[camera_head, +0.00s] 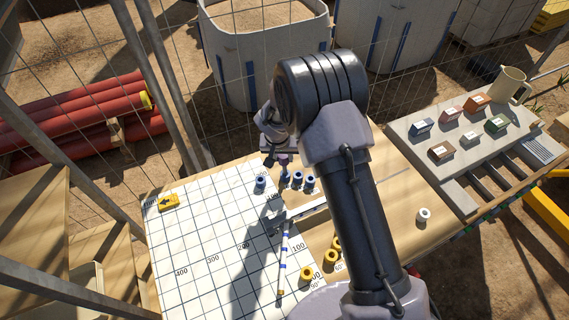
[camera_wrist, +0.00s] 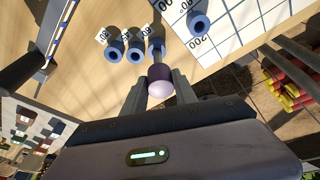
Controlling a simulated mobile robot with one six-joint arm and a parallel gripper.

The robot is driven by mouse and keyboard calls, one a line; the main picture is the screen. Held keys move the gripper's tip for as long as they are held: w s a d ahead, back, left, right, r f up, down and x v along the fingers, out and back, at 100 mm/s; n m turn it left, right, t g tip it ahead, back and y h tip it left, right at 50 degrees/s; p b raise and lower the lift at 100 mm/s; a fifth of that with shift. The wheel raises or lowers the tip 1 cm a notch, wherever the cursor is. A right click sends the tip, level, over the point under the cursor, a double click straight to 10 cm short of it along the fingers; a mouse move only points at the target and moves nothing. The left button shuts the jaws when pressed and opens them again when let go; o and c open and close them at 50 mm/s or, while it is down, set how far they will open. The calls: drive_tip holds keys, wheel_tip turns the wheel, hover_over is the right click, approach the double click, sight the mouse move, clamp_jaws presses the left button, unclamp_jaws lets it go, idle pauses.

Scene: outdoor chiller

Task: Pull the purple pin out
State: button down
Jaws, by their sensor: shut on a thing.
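The purple pin (camera_wrist: 160,82), with a pale lilac end, sits between the two fingers of my gripper (camera_wrist: 161,90) in the wrist view. My gripper is shut on it. A short grey shaft shows beyond the purple head, lined up with a blue collar (camera_wrist: 157,46); I cannot tell whether the shaft is still inside the collar. In the head view my gripper (camera_head: 283,157) is above the row of blue collars (camera_head: 298,178), and only a little purple shows, partly hidden by the gripper. Two more blue collars (camera_wrist: 125,50) stand beside the pin's collar.
A separate blue collar (camera_head: 260,184) stands on the white grid board (camera_head: 215,240). A rail (camera_head: 302,212) and yellow rings (camera_head: 307,273) are nearer. A yellow arrow block (camera_head: 168,202) lies at left. A grey tray (camera_head: 470,130) with several blocks and a beige jug (camera_head: 510,85) is right.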

drive_tip(key=shift+r, duration=0.3)
drive_tip(key=shift+r+p, duration=1.4)
drive_tip(key=shift+r, duration=1.25)
drive_tip(key=c, duration=1.6)
unclamp_jaws()
clamp_jaws()
